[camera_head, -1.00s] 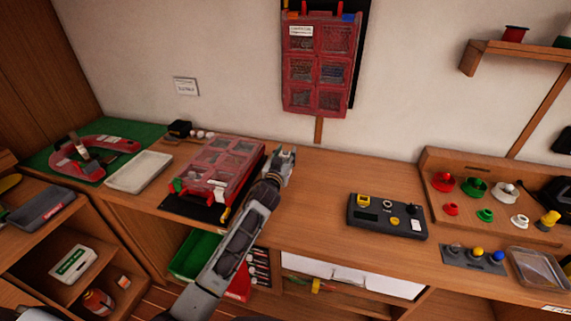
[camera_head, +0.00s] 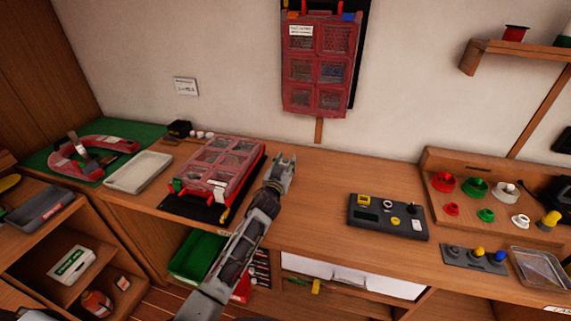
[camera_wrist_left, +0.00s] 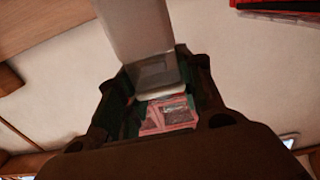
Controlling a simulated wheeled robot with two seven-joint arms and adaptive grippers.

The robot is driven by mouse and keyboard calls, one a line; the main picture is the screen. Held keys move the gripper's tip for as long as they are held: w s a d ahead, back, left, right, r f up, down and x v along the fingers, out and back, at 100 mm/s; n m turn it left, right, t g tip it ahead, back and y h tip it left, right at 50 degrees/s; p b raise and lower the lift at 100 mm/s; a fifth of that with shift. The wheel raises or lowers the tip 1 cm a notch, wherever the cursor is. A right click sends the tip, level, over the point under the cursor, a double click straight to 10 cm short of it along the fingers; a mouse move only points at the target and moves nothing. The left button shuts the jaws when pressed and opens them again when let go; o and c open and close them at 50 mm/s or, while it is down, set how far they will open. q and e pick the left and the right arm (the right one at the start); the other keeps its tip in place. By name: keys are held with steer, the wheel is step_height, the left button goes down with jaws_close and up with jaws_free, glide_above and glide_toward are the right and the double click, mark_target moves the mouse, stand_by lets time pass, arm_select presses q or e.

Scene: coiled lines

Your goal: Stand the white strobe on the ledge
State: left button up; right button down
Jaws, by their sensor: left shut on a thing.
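My left gripper (camera_head: 281,172) is over the wooden bench, just right of the red compartment case. It is shut on a pale, whitish block, the white strobe (camera_wrist_left: 138,35), which fills the space between the jaws in the left wrist view and sticks out past them. In the head view the strobe is too small and covered to make out. A wooden ledge (camera_head: 485,47) is fixed on the wall at upper right, well away from the gripper. My right gripper is out of view.
The red case (camera_head: 216,166) lies beside my left arm. A dark button box (camera_head: 388,217) sits further right, with a rack of coloured spools (camera_head: 476,187) beyond. A red spool (camera_head: 515,32) stands on the ledge. The bench between case and button box is bare.

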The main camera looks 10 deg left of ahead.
arm_select(q)
steer(key=shift+f, duration=0.15)
steer(key=o, duration=1.1)
steer(key=shift+s+r, duration=0.1)
steer(key=shift+r, duration=0.1)
steer(key=shift+s+a, duration=0.15)
steer(key=shift+s, duration=2.8)
steer(key=shift+s+a, duration=0.1)
steer(key=shift+s, duration=2.85)
